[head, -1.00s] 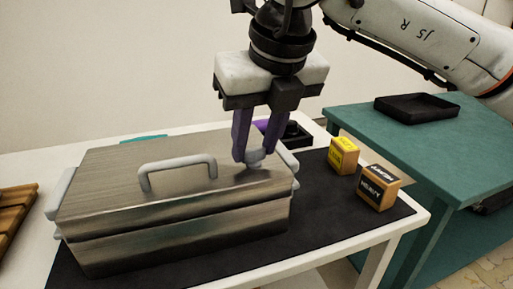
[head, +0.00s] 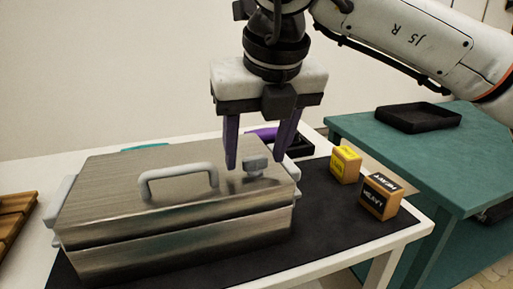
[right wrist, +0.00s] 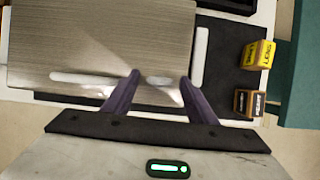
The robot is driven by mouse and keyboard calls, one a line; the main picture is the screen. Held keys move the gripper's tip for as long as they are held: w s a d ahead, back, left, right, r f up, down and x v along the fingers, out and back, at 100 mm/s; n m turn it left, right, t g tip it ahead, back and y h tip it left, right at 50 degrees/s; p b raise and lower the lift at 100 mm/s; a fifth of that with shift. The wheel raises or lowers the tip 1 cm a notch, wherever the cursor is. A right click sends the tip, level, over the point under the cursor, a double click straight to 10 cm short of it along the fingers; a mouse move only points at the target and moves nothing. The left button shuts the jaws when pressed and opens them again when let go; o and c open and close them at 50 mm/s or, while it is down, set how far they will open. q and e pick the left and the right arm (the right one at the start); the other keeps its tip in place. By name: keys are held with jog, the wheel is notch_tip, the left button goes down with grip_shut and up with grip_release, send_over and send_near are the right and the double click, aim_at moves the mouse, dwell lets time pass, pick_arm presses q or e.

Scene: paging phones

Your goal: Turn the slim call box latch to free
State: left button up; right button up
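A brushed-metal box (head: 180,230) with a lid stands on a dark mat. A grey bar handle (head: 177,172) crosses the lid. A small grey knob (head: 256,163), seemingly the latch, is on the lid to the right of the handle; the right wrist view shows it (right wrist: 160,80) too. No marking for its setting is readable. My right gripper (head: 257,160) is above the lid, open and empty. Its purple fingers spread on either side of the knob, apart from it. My left gripper is in neither view.
A yellow-faced block (head: 345,164) and a black-faced block (head: 380,197) stand on the mat (head: 325,215) to the right. A purple item (head: 262,132) lies behind the gripper. A black tray (head: 418,117) sits on the green table (head: 440,155). A wooden rack (head: 14,218) is at left.

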pick_arm(q)
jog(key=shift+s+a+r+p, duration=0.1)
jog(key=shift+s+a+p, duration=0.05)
jog(key=shift+p, duration=0.65)
pick_arm(e)
jog(key=v, duration=1)
jog(key=shift+r, duration=0.15)
